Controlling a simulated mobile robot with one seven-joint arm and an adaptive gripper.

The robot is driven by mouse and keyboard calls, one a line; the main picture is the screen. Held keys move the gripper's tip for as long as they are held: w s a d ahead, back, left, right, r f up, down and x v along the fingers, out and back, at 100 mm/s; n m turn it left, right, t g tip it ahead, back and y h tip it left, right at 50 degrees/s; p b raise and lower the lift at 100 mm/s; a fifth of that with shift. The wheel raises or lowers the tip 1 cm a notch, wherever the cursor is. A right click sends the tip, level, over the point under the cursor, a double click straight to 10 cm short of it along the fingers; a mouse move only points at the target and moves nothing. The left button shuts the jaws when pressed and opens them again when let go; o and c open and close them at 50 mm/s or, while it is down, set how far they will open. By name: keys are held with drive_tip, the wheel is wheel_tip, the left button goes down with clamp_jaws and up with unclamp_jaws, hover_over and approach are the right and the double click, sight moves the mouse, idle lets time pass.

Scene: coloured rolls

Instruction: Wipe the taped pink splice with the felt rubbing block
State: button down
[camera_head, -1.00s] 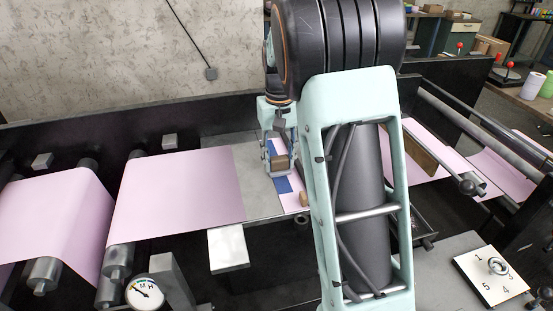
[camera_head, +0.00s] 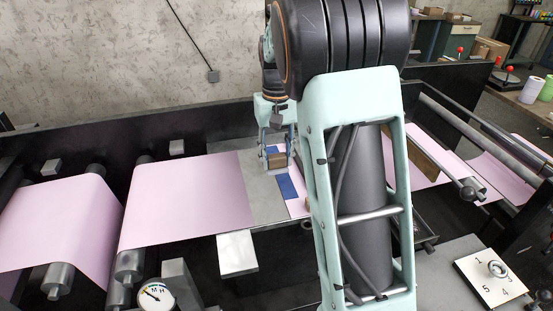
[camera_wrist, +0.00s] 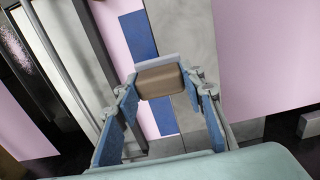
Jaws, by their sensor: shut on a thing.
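My gripper (camera_head: 277,150) is shut on the felt rubbing block (camera_head: 277,161), a brown block with a pale grey felt layer. In the wrist view the block (camera_wrist: 160,82) sits between the fingertips of my gripper (camera_wrist: 162,88), its felt side facing away from me. The pink splice (camera_head: 298,206) carries blue tape (camera_head: 287,186), which runs just below the block in the head view. In the wrist view the blue tape (camera_wrist: 138,34) shows beyond the block and again nearer, with the block covering its middle. I cannot tell whether the felt touches it.
A grey plate (camera_head: 262,200) lies under the splice. A wide pink sheet (camera_head: 187,198) runs over rollers at the left. A dial gauge (camera_head: 156,295) and a numbered board (camera_head: 492,278) stand in front. My arm hides part of the machine right of the splice.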

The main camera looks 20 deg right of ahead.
drive_tip(key=shift+r+p, duration=1.6)
drive_tip(key=shift+r, duration=0.75)
drive_tip(key=shift+s, duration=0.1)
